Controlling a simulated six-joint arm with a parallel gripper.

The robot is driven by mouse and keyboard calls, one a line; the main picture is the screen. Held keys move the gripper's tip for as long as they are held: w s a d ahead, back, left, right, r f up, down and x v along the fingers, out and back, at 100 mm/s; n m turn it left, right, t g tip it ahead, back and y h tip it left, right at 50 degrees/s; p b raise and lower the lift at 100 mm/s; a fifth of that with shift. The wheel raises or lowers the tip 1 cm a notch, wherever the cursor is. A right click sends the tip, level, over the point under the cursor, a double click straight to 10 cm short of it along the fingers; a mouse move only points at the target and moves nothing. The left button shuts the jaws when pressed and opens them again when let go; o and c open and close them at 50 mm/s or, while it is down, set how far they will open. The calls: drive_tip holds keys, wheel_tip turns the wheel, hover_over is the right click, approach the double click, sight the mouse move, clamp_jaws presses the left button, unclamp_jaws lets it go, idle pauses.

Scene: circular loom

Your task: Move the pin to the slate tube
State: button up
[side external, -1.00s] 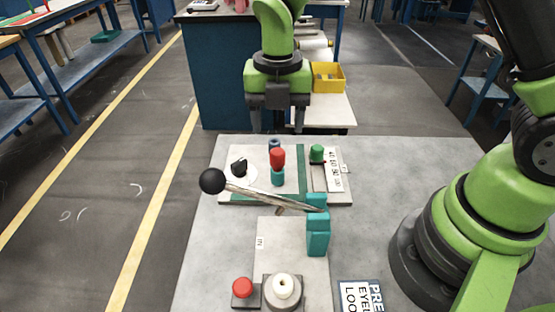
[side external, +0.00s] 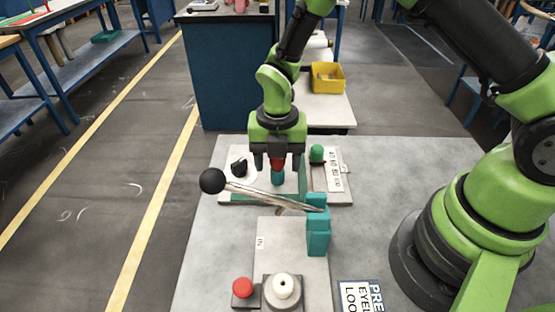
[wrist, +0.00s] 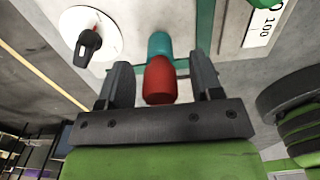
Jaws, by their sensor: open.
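The red pin (side external: 277,165) stands upright in the teal tube (side external: 278,179) on the back panel. In the wrist view the red pin (wrist: 160,82) lies between my two fingers, with the teal tube (wrist: 160,45) beyond it. My gripper (side external: 277,161) points down over the pin, open, with one finger on each side and visible gaps to it. The slate tube is hidden behind my gripper in the side view and does not show in the wrist view.
A black knob on a white dial (side external: 241,163) is left of the gripper, and a green button (side external: 316,153) is right. A ball-ended lever (side external: 212,181) crosses in front of the panel, hinged on a teal block (side external: 317,235). A red button (side external: 242,288) is at the front.

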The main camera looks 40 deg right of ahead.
drive_tip(key=shift+c, duration=0.4)
clamp_jaws()
drive_tip(key=shift+r, duration=0.15)
drive_tip(key=shift+r, duration=0.35)
drive_tip(key=shift+r, duration=0.2)
drive_tip(key=shift+r, duration=2.25)
drive_tip(key=shift+w, duration=0.1)
